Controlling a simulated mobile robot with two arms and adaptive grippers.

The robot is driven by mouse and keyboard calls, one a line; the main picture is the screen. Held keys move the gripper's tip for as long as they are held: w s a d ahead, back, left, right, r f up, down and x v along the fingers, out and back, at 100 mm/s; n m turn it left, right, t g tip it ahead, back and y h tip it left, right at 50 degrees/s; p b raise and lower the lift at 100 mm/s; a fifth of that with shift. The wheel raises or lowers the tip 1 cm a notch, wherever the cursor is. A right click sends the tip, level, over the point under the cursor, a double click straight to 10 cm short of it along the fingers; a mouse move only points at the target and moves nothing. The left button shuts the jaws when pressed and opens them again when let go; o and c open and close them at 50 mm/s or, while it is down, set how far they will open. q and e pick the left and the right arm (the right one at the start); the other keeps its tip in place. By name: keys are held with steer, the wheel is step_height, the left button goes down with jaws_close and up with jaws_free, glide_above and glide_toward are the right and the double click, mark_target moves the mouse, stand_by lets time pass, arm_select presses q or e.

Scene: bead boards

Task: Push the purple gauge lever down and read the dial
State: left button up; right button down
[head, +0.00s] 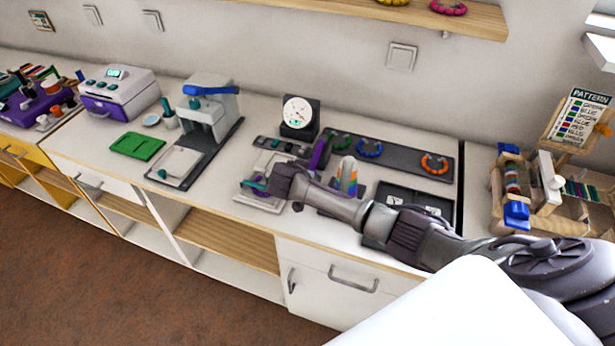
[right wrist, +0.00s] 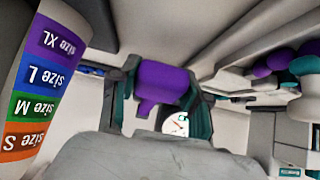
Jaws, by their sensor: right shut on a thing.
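The gauge dial (head: 298,113) is a white round face on a dark upright block at the back of the counter. It also shows past the fingers in the right wrist view (right wrist: 176,124); its reading is too small to tell. The purple lever (head: 318,153) stands in front and to the right of the dial, its lower part hidden by my right arm. In the right wrist view my right gripper (right wrist: 160,101) is shut on the purple lever (right wrist: 165,82), which sits between its teal-padded fingers. My left gripper is not in view.
A striped size cone (head: 348,175) stands close to the right of my gripper. Purple and teal beads (right wrist: 285,62) lie on the other side. A board with bead rings (head: 436,163) is behind. A press (head: 208,110) and green tray (head: 137,146) stand to the left.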

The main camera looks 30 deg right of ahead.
steer(key=shift+s+f, duration=0.1)
steer(key=shift+f, duration=0.1)
steer(key=c, duration=0.5)
jaws_free()
steer(key=shift+d, duration=0.1)
steer(key=shift+r, duration=0.1)
steer(key=v, duration=1.2)
